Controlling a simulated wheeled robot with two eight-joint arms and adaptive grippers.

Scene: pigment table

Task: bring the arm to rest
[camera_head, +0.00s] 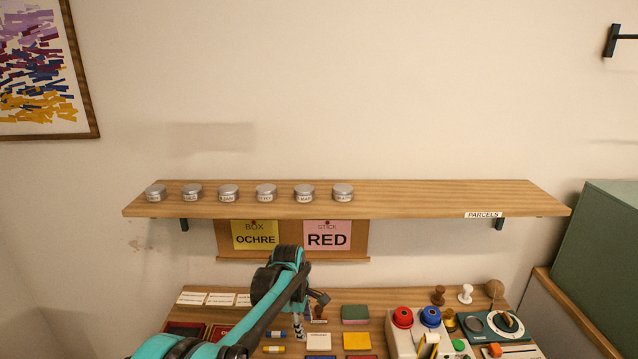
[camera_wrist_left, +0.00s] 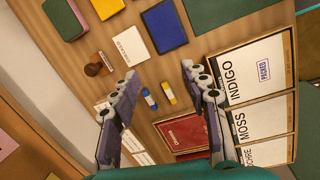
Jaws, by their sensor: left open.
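My left arm (camera_head: 225,342), teal and black, reaches in from the bottom left of the head view, and its bend rises in front of the pinboard. My left gripper (camera_head: 308,316) is small and partly hidden there, over the table. In the left wrist view the left gripper (camera_wrist_left: 160,76) is open, its two fingers wide apart with nothing between them. Below it on the table (camera_wrist_left: 165,120) lie a small blue-capped tube (camera_wrist_left: 149,98) and a yellow-capped tube (camera_wrist_left: 169,93). My right gripper is not in view.
A wall shelf (camera_head: 430,200) with several lidded tins stands above the table. Boxes labelled INDIGO (camera_wrist_left: 255,70) and MOSS (camera_wrist_left: 262,120) lie right of the gripper. A red box (camera_wrist_left: 183,133), a wooden-handled stamp (camera_wrist_left: 97,66) and coloured blocks are near. A pale unit with red and blue knobs (camera_head: 403,317) stands right.

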